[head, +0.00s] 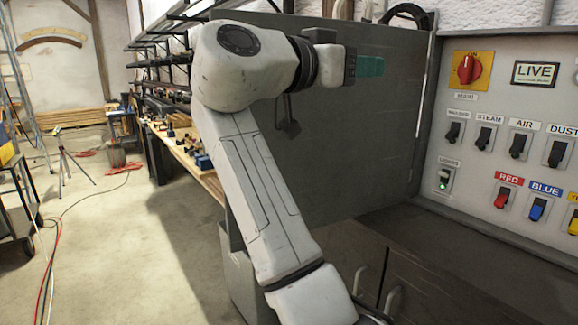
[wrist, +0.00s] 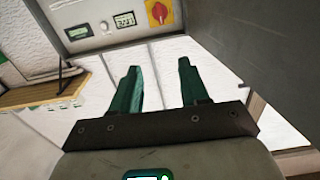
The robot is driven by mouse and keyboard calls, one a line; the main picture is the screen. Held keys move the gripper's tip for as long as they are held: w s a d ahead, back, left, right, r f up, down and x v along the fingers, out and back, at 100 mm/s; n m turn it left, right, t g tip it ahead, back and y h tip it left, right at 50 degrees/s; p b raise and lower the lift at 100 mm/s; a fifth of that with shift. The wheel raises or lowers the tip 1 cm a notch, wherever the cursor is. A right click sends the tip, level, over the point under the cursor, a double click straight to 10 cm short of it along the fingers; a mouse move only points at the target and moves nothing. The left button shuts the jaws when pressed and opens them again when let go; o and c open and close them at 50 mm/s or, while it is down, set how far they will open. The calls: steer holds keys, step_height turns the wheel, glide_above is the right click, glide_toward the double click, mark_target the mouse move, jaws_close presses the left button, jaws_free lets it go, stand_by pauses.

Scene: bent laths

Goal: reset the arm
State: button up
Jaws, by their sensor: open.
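My arm rises from the bottom middle of the head view and bends at the top. My gripper (head: 371,66) has green fingers and sits in front of a grey panel (head: 350,150), left of the control board (head: 510,130). In the wrist view my gripper (wrist: 160,80) shows two green fingers spread apart with nothing between them. The red rotary switch on a yellow plate (head: 469,70) also shows in the wrist view (wrist: 158,12), beyond the fingertips. I cannot tell whether the gripper touches the grey panel.
A workbench (head: 190,150) stands behind my arm. Open floor lies at left, with a tripod (head: 68,160), cables and a cart (head: 15,200).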

steer(key=s+d+f+n+g+y, duration=0.1)
steer(key=d+f+n+y, duration=0.3)
steer(key=f, duration=1.2)
steer(key=s+d+f+n+g+y, duration=0.15)
steer(key=d+f, duration=0.35)
steer(key=f, duration=1.2)
steer(key=s+d+f+n+g+y, duration=0.1)
steer(key=s+d+f+y, duration=0.15)
steer(key=s+f, duration=0.45)
steer(key=s+d+f+n+g+y, duration=0.1)
steer(key=s+d+f+g, duration=0.15)
steer(key=f, duration=0.85)
steer(key=s+d+f+n+g+y, duration=0.1)
steer(key=s+f, duration=0.3)
steer(key=s, duration=0.6)
steer(key=s+d+f+n+g+y, duration=0.1)
steer(key=s+f, duration=0.4)
steer(key=s, duration=0.5)
steer(key=s+d+f+n+g+y, duration=0.1)
steer(key=s+f+y, duration=0.2)
steer(key=s, duration=0.8)
step_height(320, 180, down, 2)
steer(key=shift+f+g, duration=0.1)
steer(key=shift+g, duration=0.2)
steer(key=shift+o, duration=0.2)
steer(key=shift+w+a, duration=0.1)
steer(key=shift+w, duration=0.05)
